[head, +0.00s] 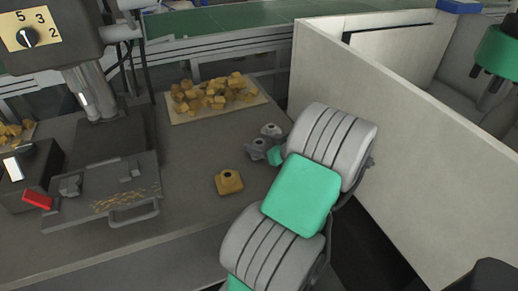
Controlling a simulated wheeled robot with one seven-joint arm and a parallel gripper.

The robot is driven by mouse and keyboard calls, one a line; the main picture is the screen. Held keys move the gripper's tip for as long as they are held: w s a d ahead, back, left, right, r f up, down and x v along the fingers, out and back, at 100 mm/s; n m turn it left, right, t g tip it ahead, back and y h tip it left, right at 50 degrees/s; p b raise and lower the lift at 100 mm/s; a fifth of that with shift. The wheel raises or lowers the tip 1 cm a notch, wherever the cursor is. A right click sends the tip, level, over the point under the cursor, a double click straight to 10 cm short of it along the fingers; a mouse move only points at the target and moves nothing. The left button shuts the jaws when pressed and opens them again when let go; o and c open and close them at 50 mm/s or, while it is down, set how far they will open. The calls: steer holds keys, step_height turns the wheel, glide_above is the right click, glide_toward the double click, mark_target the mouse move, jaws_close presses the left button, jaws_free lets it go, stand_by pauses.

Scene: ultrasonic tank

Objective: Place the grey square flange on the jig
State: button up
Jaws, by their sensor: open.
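Two small grey parts lie close together on the bench, just left of my arm. The upper one (271,130) has a raised boss with a dark hole. The lower one (257,148) is partly covered, and I cannot tell which is the square flange. A dark grey fixture plate with a handle (85,205), apparently the jig, sits at the left below the drilling machine. Small grey blocks and brassy chips are on it. My grey and green arm crosses the right side; my gripper is hidden behind it.
A yellow-brown square flange (229,182) lies alone on the bench. A tray (183,119) of brassy parts stands behind. The drilling machine (60,35) rises over the fixture. A red-levered box (28,170) is at far left. A pale partition (410,125) borders my arm's right.

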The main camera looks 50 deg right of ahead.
steer(key=shift+c, duration=0.3)
jaws_close()
stand_by(0.3)
